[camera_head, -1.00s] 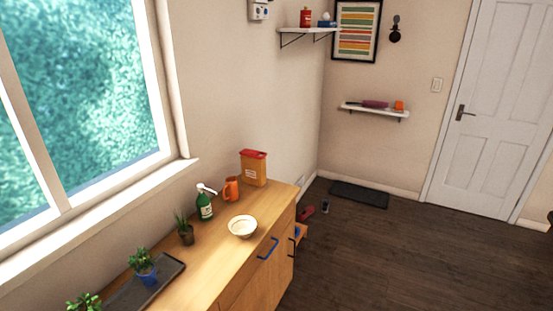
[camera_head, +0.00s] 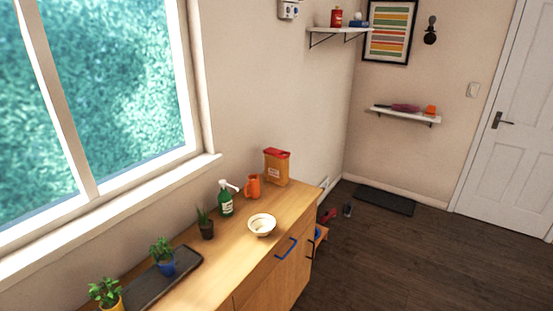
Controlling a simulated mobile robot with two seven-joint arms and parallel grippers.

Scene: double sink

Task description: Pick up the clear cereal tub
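The cereal tub (camera_head: 277,168) stands upright at the far end of the wooden counter, against the wall. It has a red lid, and its clear body looks orange-brown with a pale label on the front. An orange mug (camera_head: 252,187) stands just left of it and slightly nearer. Nothing covers the tub from this view. Neither of my grippers is in view.
On the wooden counter (camera_head: 222,275) are a green pump bottle (camera_head: 226,198), a white bowl (camera_head: 262,225), a small potted plant (camera_head: 206,224) and a dark tray (camera_head: 150,284) with potted plants. A window is at left. Dark floor (camera_head: 400,255) lies open at right.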

